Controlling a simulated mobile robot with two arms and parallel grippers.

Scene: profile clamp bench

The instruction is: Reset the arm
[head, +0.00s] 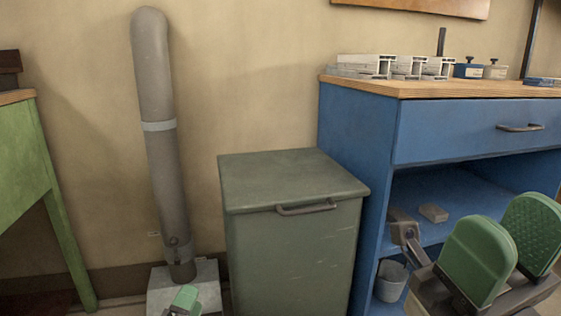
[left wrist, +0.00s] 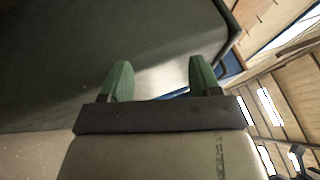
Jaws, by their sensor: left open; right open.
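My left gripper (head: 185,298) shows only as a small green finger at the bottom edge of the head view, left of the green bin; the rest is cut off. In the left wrist view its two green fingers (left wrist: 158,78) stand apart with nothing between them. My right gripper (head: 508,232) is large at the lower right of the head view, in front of the blue workbench (head: 358,150). Its two green pads are apart and hold nothing.
A green lidded bin (head: 290,245) stands left of the workbench. A grey pipe (head: 160,160) rises at the wall, beside a green table (head: 50,180).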

